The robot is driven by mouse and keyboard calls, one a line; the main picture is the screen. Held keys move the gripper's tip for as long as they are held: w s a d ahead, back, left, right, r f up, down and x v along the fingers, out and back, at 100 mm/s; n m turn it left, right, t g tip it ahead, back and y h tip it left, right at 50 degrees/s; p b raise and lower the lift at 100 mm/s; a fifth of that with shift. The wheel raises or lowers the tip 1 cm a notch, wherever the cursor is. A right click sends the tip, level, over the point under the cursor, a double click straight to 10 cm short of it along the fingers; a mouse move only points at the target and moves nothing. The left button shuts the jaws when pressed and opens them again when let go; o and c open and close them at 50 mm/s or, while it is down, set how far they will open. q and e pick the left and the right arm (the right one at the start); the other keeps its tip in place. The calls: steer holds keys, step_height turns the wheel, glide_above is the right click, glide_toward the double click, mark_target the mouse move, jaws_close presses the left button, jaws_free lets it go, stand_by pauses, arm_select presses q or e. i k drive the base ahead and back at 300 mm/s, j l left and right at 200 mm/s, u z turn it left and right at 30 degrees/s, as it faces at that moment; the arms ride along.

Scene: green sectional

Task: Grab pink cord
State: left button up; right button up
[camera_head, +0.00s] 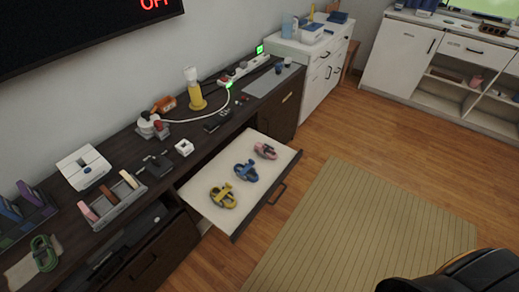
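A small coiled pink cord (265,151) lies at the far end of the pulled-out white-bottomed drawer (222,226). A blue cord (246,171) lies beside it, towards the middle of the drawer. A yellow cord (223,196) lies nearer the left end. The three cords lie apart in a row, and nothing covers the pink one. Neither of my grippers shows in this view.
The drawer sticks out from a dark cabinet crowded with a yellow lamp (197,103), a white box (84,168), a tray of blocks and a green cord (44,253). A beige rug (370,230) covers the floor. A dark, yellow-edged shape fills the lower right corner.

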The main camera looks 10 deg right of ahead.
mark_target(267, 150)
steer(key=i+l+u, duration=0.25)
steer(key=l, duration=0.35)
steer(key=i+l+u, duration=0.3)
steer(key=l, duration=0.35)
steer(key=i+l+u, duration=0.1)
steer(key=i+l, duration=0.15)
steer(key=l, duration=0.1)
